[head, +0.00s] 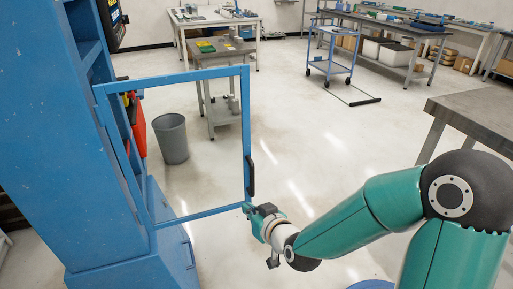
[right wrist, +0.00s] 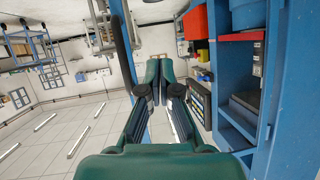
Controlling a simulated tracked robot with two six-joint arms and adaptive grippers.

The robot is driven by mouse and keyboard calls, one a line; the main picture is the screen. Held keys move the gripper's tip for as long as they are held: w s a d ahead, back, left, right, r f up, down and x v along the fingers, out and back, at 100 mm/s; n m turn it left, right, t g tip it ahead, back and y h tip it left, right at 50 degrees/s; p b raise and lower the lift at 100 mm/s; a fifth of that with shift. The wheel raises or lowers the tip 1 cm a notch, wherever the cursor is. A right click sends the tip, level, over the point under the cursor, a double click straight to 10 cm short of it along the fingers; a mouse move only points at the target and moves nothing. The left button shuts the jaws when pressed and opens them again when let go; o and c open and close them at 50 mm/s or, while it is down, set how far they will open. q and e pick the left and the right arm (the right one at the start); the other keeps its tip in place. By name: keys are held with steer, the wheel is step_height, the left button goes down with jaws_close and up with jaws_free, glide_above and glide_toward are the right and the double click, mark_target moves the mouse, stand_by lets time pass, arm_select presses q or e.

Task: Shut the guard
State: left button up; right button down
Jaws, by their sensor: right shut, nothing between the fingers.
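The guard (head: 198,75) is a blue rectangular frame hinged on the left to a tall blue cabinet (head: 50,120). It stands swung open, out from the cabinet, and I see the room through it. A dark handle (head: 251,176) sits low on its free edge. My right gripper (head: 250,208) is at the guard's lower free corner, just below the handle; I cannot tell whether it touches the frame. In the right wrist view its fingers (right wrist: 160,72) are together and empty, with the cabinet's open inside (right wrist: 235,105) to the right. My left gripper is not in view.
A grey bin (head: 171,140) stands on the floor behind the guard. A grey table (head: 475,115) is at the right, and a blue cart (head: 330,66) and workbenches stand farther back. Red and yellow items (head: 135,125) show at the cabinet's opening. The middle floor is clear.

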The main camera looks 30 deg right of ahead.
steer(key=s+d+r+t+h+b, duration=0.15)
steer(key=d+r+t+h, duration=0.35)
steer(key=r, duration=0.8)
arm_select(q)
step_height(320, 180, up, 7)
steer(key=p, duration=0.9)
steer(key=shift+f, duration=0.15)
arm_select(e)
steer(key=w+d+y, duration=0.2)
steer(key=w+d, duration=0.2)
steer(key=w, duration=0.8)
steer(key=shift+w+g, duration=0.4)
steer(key=shift+f, duration=0.1)
